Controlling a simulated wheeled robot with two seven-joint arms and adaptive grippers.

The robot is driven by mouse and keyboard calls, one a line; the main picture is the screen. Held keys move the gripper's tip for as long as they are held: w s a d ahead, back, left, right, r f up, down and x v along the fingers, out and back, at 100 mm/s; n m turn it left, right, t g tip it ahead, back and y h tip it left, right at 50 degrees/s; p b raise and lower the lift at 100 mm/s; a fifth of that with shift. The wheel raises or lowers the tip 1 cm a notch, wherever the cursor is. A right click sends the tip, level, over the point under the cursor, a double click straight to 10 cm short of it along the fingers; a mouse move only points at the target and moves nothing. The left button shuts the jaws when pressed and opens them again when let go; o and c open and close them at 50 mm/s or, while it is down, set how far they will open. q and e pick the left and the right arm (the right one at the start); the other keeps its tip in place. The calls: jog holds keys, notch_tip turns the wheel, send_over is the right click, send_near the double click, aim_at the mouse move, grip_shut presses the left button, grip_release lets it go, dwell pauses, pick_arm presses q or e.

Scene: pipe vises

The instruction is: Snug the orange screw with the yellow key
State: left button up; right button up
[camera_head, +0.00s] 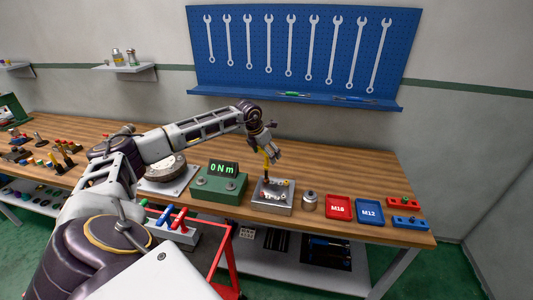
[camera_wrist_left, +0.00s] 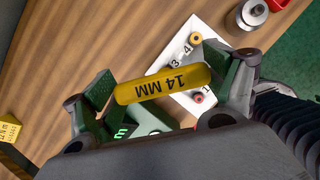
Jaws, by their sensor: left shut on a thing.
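My left gripper (camera_head: 270,152) is shut on the yellow key (camera_head: 267,160) and holds it upright over the metal block (camera_head: 273,205). In the left wrist view, the key's handle (camera_wrist_left: 165,84), marked "14 MM", lies between the green-padded fingers of my left gripper (camera_wrist_left: 160,88). Part of the numbered block (camera_wrist_left: 180,62) shows behind it. One screw with a yellow-orange ring (camera_wrist_left: 195,39) sits by the 4; another with a red-orange ring (camera_wrist_left: 198,98) sits by the 1. I cannot tell whether the key's lower end touches a screw. My right gripper is out of view.
A green box with a display (camera_head: 223,169) reading "0 Nm" stands left of the block. A metal cylinder (camera_head: 309,202), a red M16 tray (camera_head: 338,216) and a blue M12 tray (camera_head: 369,220) stand to the right. A rack of coloured keys (camera_head: 172,227) is at front left.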

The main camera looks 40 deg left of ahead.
pick_arm(q)
jog(key=shift+n, duration=0.5)
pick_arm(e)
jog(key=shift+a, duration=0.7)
pick_arm(q)
jog(key=shift+w, duration=0.1)
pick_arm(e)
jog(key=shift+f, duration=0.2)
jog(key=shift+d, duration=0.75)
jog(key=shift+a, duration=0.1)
pick_arm(q)
jog(key=shift+f+b, duration=0.3)
jog(key=shift+b, duration=0.05)
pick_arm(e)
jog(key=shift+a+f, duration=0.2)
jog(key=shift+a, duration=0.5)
pick_arm(q)
jog(key=shift+f, duration=0.1)
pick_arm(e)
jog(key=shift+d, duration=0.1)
